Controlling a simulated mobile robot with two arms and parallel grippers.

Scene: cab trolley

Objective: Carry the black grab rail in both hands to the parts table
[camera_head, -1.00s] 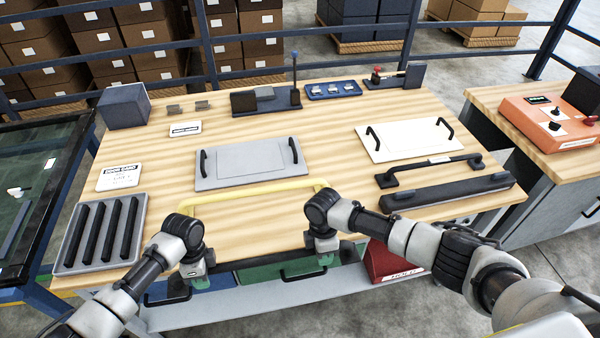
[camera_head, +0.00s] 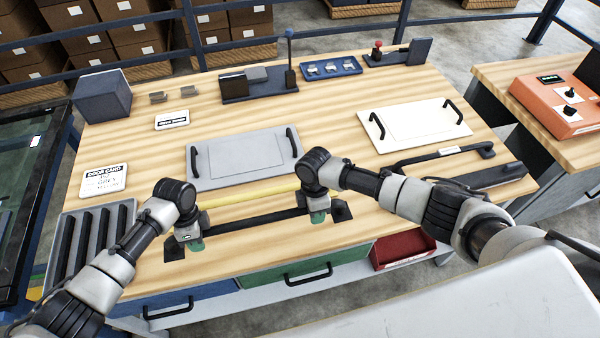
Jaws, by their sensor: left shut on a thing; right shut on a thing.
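The black grab rail (camera_head: 252,222) runs roughly left to right above the front part of the wooden parts table (camera_head: 345,222). Its flat end feet stick out past my grippers. My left gripper (camera_head: 190,240) is shut on the rail near its left end. My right gripper (camera_head: 317,213) is shut on it near its right end. I cannot tell whether the feet touch the tabletop. A yellow rail (camera_head: 245,197) lies just behind the held rail, partly hidden by my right wrist.
Behind are a grey panel (camera_head: 208,172) and a white panel (camera_head: 415,122), both with black handles. A grey tray of dark bars (camera_head: 127,207) stands left. Another black rail (camera_head: 420,157) and a long dark bar (camera_head: 495,175) lie right. Bare wood shows in front.

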